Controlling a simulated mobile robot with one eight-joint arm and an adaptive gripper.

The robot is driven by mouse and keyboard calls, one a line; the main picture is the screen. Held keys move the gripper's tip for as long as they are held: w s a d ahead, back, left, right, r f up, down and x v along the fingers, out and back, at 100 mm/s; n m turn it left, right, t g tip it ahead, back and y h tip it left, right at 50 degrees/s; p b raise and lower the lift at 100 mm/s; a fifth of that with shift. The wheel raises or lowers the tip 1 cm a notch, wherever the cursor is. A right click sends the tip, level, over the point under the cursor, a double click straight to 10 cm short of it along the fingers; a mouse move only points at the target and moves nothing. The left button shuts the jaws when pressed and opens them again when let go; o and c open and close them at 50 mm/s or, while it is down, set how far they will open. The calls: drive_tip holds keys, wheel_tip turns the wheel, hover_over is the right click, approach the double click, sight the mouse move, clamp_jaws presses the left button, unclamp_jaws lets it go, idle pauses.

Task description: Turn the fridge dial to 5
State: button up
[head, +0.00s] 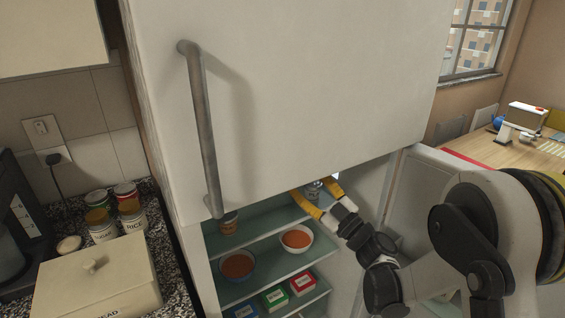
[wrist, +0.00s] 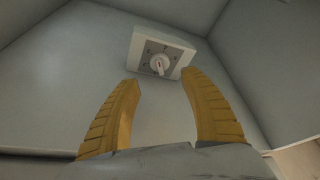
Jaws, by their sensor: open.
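The fridge dial (wrist: 159,64) is a small round knob with a reddish pointer mark, set in a pale control box (wrist: 176,48) on the fridge's inner wall. Marks around the knob are too small to read. My gripper (wrist: 162,88) has two yellow fingers spread apart, one on each side below the dial, not touching it. In the head view my gripper (head: 318,203) reaches into the open lower fridge compartment at the upper shelf level. The dial is hidden there behind the upper door and my gripper.
Glass shelves (head: 262,238) below my gripper hold a bowl of orange food (head: 296,239), another bowl (head: 238,265), a jar (head: 229,222) and several small boxes (head: 274,297). The closed upper door (head: 300,80) overhangs the opening. The open lower door (head: 412,195) stands at right.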

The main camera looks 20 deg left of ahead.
drive_tip(key=b+x, duration=0.1)
drive_tip(key=x, duration=0.6)
clamp_jaws()
